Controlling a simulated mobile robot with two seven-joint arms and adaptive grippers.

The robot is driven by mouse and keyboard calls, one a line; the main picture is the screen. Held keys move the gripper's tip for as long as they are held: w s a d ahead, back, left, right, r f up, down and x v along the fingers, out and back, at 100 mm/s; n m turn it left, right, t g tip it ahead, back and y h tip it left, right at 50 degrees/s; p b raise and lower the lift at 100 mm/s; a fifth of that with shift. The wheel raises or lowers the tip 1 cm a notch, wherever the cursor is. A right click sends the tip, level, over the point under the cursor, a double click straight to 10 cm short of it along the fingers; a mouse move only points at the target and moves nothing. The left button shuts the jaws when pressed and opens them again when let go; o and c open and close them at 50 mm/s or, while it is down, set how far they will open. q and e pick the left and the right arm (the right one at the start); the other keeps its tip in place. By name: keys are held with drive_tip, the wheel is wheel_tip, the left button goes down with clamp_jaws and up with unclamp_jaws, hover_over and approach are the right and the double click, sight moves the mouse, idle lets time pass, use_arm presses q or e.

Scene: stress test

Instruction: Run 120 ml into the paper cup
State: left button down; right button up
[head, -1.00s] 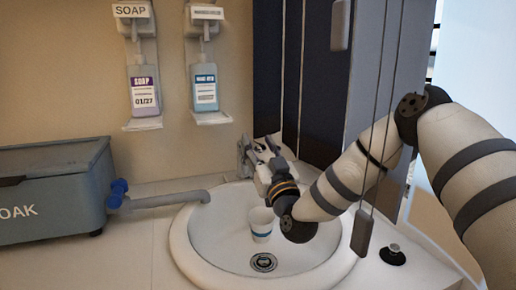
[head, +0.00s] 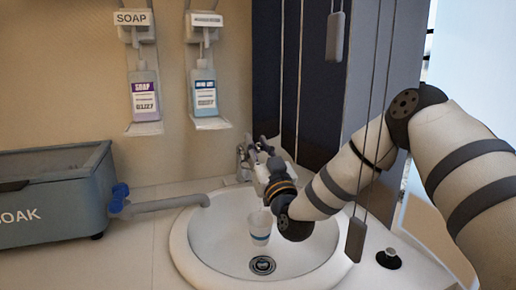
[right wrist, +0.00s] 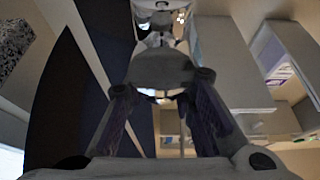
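The tap (head: 241,165) is at the back of the sink, largely hidden behind my right gripper. My right gripper (head: 262,152) reaches in from the right above the cup, at the tap. In the right wrist view its two fingers (right wrist: 163,100) are spread apart, with a grey part of the tap (right wrist: 160,68) ahead of them. Contact is unclear. I cannot make out water or a level in the cup. My left gripper is out of view.
A grey soak tub (head: 50,195) stands at the left, with a blue valve (head: 119,197) and a grey spout (head: 165,203) reaching over the sink rim. Two wall dispensers (head: 143,95) (head: 204,95) hang behind. A black stopper (head: 389,258) sits on the right counter.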

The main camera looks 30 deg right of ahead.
drive_tip(key=shift+o, duration=1.2)
drive_tip(key=shift+s+a+f, duration=0.1)
drive_tip(key=shift+s+f, duration=0.1)
drive_tip(key=shift+s, duration=0.1)
drive_tip(key=v, duration=0.4)
drive_tip(key=shift+s, duration=0.15)
drive_tip(key=s+a, duration=0.2)
drive_tip(key=s, duration=0.9)
drive_tip(key=shift+s+a, duration=0.35)
drive_tip(key=shift+a, duration=0.05)
drive_tip(key=shift+c, duration=0.6)
idle(1.3)
